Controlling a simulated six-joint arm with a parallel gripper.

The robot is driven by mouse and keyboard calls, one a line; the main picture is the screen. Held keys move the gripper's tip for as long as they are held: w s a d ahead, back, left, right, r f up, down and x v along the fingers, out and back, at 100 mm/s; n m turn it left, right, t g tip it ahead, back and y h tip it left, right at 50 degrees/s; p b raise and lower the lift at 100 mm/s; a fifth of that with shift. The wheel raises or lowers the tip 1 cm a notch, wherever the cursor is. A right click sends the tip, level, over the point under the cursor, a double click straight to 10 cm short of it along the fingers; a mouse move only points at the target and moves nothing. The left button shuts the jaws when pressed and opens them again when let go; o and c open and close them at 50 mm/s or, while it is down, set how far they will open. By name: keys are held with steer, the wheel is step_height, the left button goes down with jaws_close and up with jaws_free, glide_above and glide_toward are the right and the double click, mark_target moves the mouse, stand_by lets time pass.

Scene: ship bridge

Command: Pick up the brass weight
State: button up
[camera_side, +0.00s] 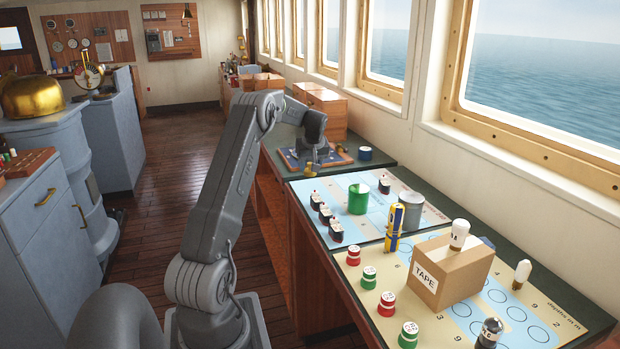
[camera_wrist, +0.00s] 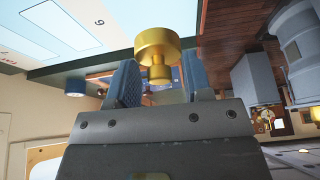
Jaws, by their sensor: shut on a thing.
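The brass weight (camera_wrist: 155,48) is large in the wrist view, a wide round body with a narrower neck and knob. The two blue-grey fingers of my gripper (camera_wrist: 159,82) stand on either side of its narrow part and are shut on it. In the side view, my gripper (camera_side: 314,160) is over the small board at the far end of the bench. A small brass piece (camera_side: 311,171) shows just under it, partly hidden by the gripper. I cannot tell from these views whether the weight touches the board.
The board (camera_side: 289,160) carries another small brass piece (camera_side: 341,148). A dark cylinder (camera_side: 365,153) stands to its right. Wooden boxes (camera_side: 325,108) are behind. Nearer are a green cup (camera_side: 358,198), a grey cylinder (camera_side: 410,210), black-and-white pieces, and a tape carton (camera_side: 455,272).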

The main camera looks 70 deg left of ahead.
mark_target(310, 163)
steer(key=shift+r, duration=1.9)
